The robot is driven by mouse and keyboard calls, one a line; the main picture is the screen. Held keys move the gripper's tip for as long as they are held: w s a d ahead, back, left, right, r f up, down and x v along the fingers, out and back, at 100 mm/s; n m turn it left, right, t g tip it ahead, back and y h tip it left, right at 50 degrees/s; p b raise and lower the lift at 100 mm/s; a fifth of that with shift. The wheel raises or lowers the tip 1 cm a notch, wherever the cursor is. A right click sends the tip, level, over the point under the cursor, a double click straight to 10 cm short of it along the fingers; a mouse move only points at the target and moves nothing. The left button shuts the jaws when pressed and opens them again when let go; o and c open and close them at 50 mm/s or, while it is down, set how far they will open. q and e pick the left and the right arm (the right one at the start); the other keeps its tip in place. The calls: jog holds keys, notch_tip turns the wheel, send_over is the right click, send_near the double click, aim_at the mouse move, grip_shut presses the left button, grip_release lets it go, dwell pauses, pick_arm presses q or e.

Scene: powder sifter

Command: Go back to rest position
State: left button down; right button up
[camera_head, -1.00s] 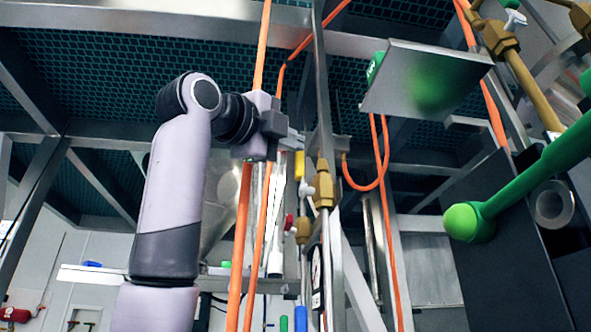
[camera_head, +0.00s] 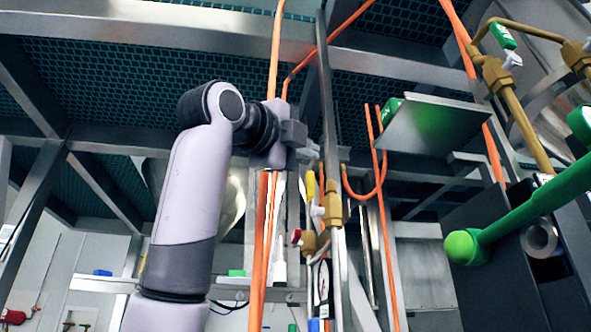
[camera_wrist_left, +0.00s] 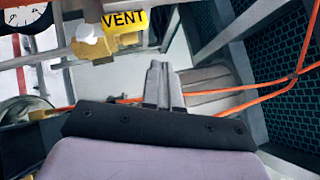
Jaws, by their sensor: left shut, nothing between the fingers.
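My left arm rises from the bottom left in the head view, pale lilac with dark joints. My left gripper (camera_head: 311,150) is at its end, pointing right, beside a vertical metal post (camera_head: 328,90). In the left wrist view the gripper (camera_wrist_left: 158,68) has its two fingers together with nothing between them. My right gripper is in neither view.
Brass valves (camera_head: 333,207) with a yellow handle (camera_head: 310,185) sit just below the gripper. Orange hoses (camera_head: 259,250) run close by. A metal plate (camera_head: 430,125) and a green bar (camera_head: 530,208) are to the right. A yellow VENT label (camera_wrist_left: 125,20) shows in the wrist view.

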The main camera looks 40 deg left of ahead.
pick_arm(q)
jog(key=s+b, duration=0.1)
jog(key=s, duration=0.8)
jog(key=shift+d+b, duration=0.25)
jog(key=shift+b, duration=0.05)
jog(key=shift+s+r, duration=0.1)
